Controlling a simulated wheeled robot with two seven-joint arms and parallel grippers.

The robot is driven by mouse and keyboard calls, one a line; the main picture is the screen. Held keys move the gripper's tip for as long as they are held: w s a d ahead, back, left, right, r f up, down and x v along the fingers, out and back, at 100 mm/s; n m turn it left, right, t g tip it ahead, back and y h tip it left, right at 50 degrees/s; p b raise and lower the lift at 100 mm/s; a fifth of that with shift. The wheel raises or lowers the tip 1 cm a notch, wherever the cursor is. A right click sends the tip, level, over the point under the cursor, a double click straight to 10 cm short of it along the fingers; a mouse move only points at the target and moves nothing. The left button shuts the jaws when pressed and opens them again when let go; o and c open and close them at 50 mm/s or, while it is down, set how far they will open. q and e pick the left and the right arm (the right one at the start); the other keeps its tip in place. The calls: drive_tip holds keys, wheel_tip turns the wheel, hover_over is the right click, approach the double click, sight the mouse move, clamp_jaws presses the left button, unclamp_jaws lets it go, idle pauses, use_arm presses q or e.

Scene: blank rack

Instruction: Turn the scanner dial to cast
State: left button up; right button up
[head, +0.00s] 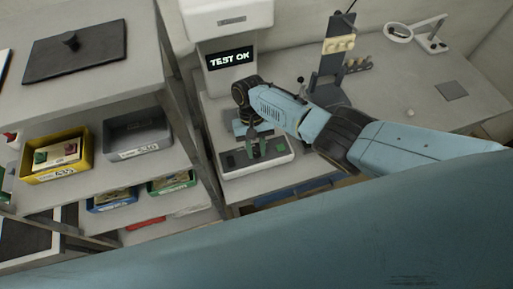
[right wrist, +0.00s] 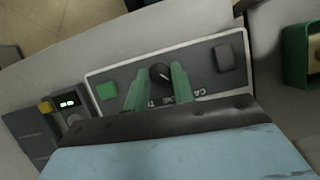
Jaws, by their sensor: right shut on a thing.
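Letters around the dial are partly hidden by the fingers; "CA" shows at the right. A green button (right wrist: 107,90) and a grey switch (right wrist: 225,58) flank it. My left gripper is not in view.
A grey rack at left holds a yellow bin (head: 58,174), a grey bin (head: 137,150), and blue and green bins lower down. A stand (head: 333,65) with cream parts and a magnifier lamp (head: 398,32) are on the bench. The bench's right side is mostly clear.

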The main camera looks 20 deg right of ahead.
drive_tip(key=shift+n, duration=0.5)
drive_tip(key=o, duration=1)
drive_tip(key=v, duration=1.3)
drive_tip(key=shift+a+r, duration=0.2)
drive_tip(key=shift+a, duration=0.05)
